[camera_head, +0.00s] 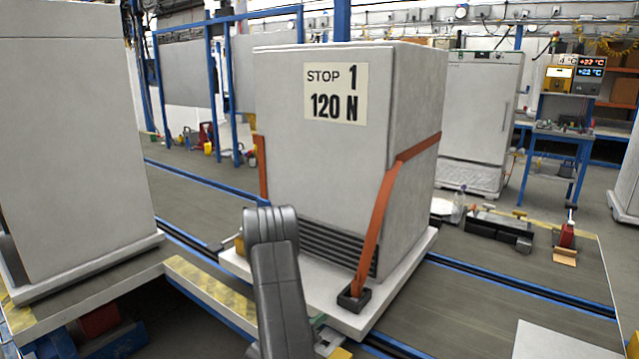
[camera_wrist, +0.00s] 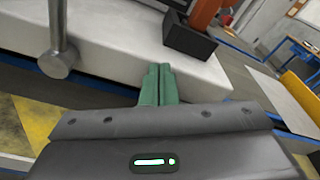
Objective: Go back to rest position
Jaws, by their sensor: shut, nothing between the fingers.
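My gripper (camera_wrist: 157,85) shows in the wrist view with its two green fingers together and nothing between them. The fingertips are in front of the edge of a white pallet (camera_wrist: 120,42); I cannot tell whether they touch it. In the head view my grey arm reaches down in front of the pallet (camera_head: 385,312), and the fingers are mostly hidden behind it. A big grey box (camera_head: 325,180) labelled "STOP 1 120 N" stands upright on the pallet, with orange straps (camera_head: 378,228) around it.
Another grey box (camera_head: 75,150) stands at the left. A rounded metal post (camera_wrist: 57,55) is left of my fingers in the wrist view. Blue-edged rails (camera_head: 500,285) run along the floor. A white cabinet (camera_head: 480,115) and a blue bench (camera_head: 560,135) stand behind, at the right.

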